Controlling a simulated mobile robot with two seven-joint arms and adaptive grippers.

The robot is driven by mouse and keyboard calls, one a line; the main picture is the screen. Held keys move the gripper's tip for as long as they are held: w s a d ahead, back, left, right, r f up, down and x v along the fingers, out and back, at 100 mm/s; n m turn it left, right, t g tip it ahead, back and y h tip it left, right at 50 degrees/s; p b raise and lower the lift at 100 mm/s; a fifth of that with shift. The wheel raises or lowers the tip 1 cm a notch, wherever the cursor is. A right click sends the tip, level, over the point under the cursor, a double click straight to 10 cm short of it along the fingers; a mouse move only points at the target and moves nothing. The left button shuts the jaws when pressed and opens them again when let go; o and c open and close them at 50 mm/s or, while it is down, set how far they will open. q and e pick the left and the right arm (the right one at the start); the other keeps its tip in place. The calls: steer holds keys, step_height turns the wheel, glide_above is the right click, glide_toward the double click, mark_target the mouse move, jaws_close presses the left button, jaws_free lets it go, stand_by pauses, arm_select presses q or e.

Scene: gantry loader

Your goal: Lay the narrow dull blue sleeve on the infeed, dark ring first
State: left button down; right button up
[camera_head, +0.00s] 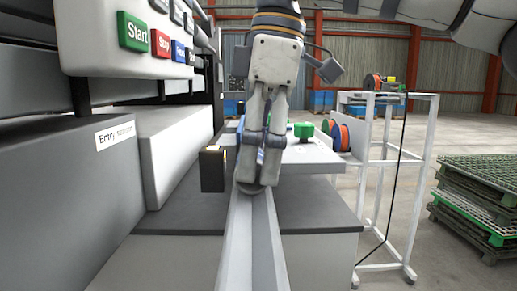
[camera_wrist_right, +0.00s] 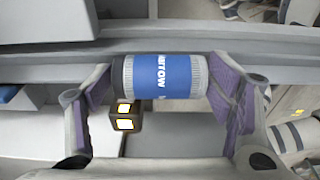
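The narrow dull blue sleeve (camera_wrist_right: 175,75) shows in the right wrist view, with white lettering and grey ribbed bands. Its dark ring (camera_wrist_right: 117,76) is at its left end there. My right gripper (camera_wrist_right: 160,95) has its purple pads against the sleeve's two ends, shut on it lengthwise. In the head view my right gripper (camera_head: 262,178) points down over the pale channel rail of the infeed (camera_head: 250,245). The fingers mostly hide the sleeve there. It lines up with the rail; whether it touches the rail I cannot tell. My left gripper is not in view.
A dark box with yellow patches (camera_head: 212,168) stands close left of the gripper. The grey machine housing (camera_head: 60,200) and button panel (camera_head: 130,40) are at left. A light table (camera_head: 315,157) lies behind, a white frame rack (camera_head: 385,190) and green pallets (camera_head: 480,195) at right.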

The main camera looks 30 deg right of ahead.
steer(key=shift+o, duration=0.6)
steer(key=r, duration=0.5)
steer(key=d+r, duration=0.1)
steer(key=r, duration=0.1)
steer(key=shift+s+r, duration=0.2)
steer(key=shift+s, duration=0.15)
